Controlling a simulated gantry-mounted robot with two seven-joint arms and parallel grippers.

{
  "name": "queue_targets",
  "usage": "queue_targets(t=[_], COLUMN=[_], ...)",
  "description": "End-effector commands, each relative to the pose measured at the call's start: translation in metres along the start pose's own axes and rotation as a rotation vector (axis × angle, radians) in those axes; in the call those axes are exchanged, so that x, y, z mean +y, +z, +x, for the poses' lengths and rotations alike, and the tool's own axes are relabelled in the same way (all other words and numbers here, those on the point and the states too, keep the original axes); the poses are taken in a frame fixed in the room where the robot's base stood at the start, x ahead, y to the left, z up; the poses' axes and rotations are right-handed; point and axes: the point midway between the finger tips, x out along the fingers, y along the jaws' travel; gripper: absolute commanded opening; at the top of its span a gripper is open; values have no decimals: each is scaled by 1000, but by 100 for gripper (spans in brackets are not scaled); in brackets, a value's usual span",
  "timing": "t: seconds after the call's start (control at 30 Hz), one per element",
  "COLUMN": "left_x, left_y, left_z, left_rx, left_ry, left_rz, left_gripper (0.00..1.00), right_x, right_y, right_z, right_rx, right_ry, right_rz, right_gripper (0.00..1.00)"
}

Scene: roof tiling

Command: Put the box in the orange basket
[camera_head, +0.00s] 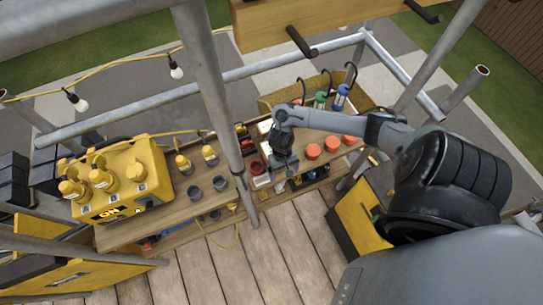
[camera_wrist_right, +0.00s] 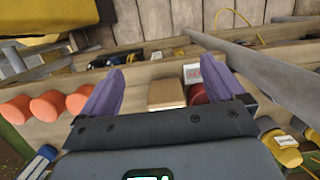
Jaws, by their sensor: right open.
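The box looks like a small tan block (camera_wrist_right: 167,93) on the wooden shelf in the right wrist view. My right gripper (camera_head: 284,167) hangs over the shelf and hides the box in the head view. In the right wrist view its two purple fingers (camera_wrist_right: 170,78) are spread apart, with the box seen between them and nothing gripped. A yellow-orange bin with a black side (camera_head: 362,218) stands right of the shelf; it may be the orange basket. Its edge seems to show at the top left of the wrist view (camera_wrist_right: 50,20). My left gripper is not in view.
A red cup (camera_wrist_right: 199,93) and a small white box (camera_wrist_right: 192,73) sit close beside the box. Several orange cylinders (camera_head: 313,151) stand right of my gripper. A metal pole (camera_head: 216,85) rises at the left. A yellow machine (camera_head: 122,180) occupies the left bench.

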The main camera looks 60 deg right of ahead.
Motion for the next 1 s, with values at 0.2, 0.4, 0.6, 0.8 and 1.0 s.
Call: queue_targets(t=[0.2,0.4,0.6,0.8,1.0], left_x=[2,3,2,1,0], left_y=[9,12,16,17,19], left_z=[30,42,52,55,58], left_rx=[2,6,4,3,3], left_ry=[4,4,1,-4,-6], left_rz=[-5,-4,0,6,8], left_gripper=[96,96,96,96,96], right_x=[16,8,8,8,7], right_y=[-94,-112,-118,-121,-123], right_z=[-47,-47,-23,-10,6], right_rx=[166,203,204,206,204], right_ry=[27,7,8,8,8], right_rz=[27,28,27,27,27], right_gripper=[96,96,96,96,96])
